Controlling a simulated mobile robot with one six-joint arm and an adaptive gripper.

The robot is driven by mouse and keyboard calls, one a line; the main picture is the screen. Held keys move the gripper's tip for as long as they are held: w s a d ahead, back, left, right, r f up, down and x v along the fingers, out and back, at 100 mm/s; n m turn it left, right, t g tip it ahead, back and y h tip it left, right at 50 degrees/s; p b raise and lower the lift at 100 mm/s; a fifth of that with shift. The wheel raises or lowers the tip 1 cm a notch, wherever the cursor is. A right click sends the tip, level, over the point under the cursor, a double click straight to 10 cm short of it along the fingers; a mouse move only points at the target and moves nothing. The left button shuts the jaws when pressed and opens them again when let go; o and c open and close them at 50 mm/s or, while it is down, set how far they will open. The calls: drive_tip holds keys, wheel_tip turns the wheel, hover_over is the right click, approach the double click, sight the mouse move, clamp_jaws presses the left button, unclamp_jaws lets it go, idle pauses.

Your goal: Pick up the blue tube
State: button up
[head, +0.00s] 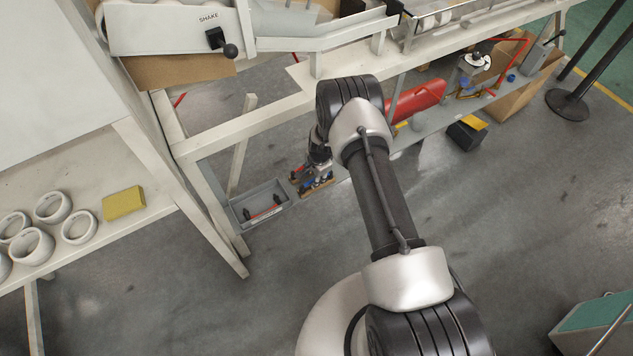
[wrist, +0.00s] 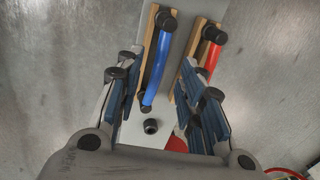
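The blue tube (wrist: 158,66) is a curved blue handle with black ends, on a wooden strip in the wrist view. My gripper (wrist: 169,82) is open, with blue-padded fingers on both sides of the tube. The tube lies closer to the left finger; I cannot tell whether they touch. The right finger covers part of the neighbouring wooden strip, which carries a red tube (wrist: 211,57). In the head view my gripper (head: 320,172) is low over the wooden strips, and the blue tube is mostly hidden there.
A grey bin (head: 237,212) with a red and black piece inside stands to the left of my gripper. A white bench frame (head: 265,118) with legs rises close by. Open floor lies in front.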

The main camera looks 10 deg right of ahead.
drive_tip(key=f, duration=0.1)
drive_tip(key=f+b, duration=0.1)
drive_tip(key=f, duration=0.2)
drive_tip(key=shift+w+a, duration=0.1)
drive_tip(key=shift+w, duration=0.2)
drive_tip(key=shift+c, duration=0.5)
clamp_jaws()
